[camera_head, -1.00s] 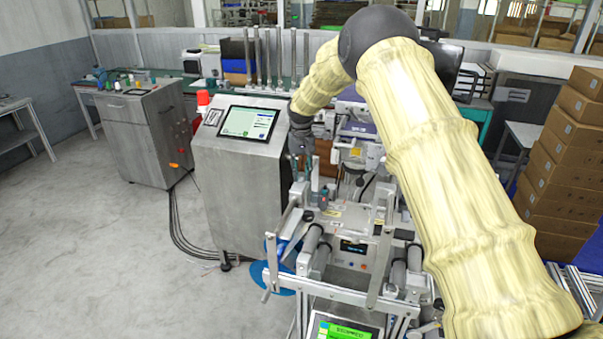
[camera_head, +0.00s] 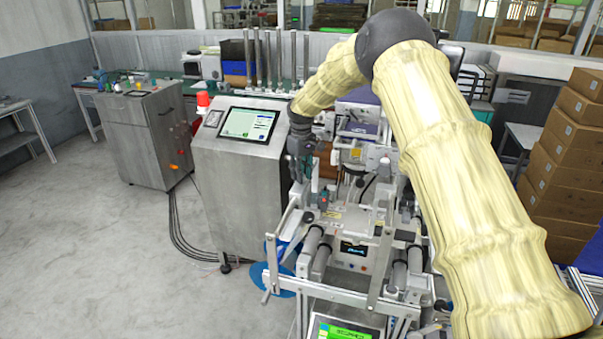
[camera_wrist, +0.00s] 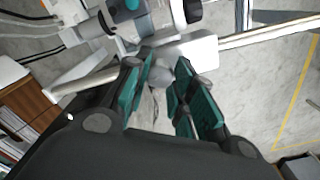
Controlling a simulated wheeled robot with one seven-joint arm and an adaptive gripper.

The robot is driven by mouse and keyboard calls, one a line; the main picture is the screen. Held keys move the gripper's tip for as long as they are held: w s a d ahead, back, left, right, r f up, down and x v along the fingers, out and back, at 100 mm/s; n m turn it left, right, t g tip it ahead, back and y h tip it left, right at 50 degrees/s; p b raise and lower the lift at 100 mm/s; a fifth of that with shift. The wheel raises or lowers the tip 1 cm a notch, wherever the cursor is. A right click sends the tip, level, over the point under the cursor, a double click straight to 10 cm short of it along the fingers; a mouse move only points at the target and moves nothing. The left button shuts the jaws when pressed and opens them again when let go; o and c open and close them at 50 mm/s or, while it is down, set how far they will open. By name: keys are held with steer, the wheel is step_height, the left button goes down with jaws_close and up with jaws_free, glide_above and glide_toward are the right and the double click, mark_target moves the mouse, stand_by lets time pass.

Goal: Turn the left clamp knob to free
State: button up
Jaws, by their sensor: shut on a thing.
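My gripper (camera_head: 303,177) reaches down at the left side of the machine frame (camera_head: 345,215). In the wrist view my gripper (camera_wrist: 166,72) has its green-padded fingers closed around a small grey rounded knob (camera_wrist: 161,77), which appears to be the left clamp knob. The knob sits beside a pale metal block (camera_wrist: 195,52) and a bar. The fingers hide part of the knob, and its turned position cannot be read. In the head view the knob is too small and covered to make out.
A steel cabinet with a screen (camera_head: 248,124) stands close left of my gripper. A blue disc (camera_head: 284,282) hangs at the machine's front left. A green-lit panel (camera_head: 343,331) is at the bottom. Stacked cartons (camera_head: 563,165) stand at right. The floor at left is clear.

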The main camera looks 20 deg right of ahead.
steer(key=shift+s+f, duration=0.1)
steer(key=shift+f, duration=0.1)
steer(key=o, duration=0.9)
steer(key=shift+o, duration=0.8)
steer(key=shift+w, duration=0.2)
steer(key=shift+r, duration=0.15)
step_height(320, 180, up, 12)
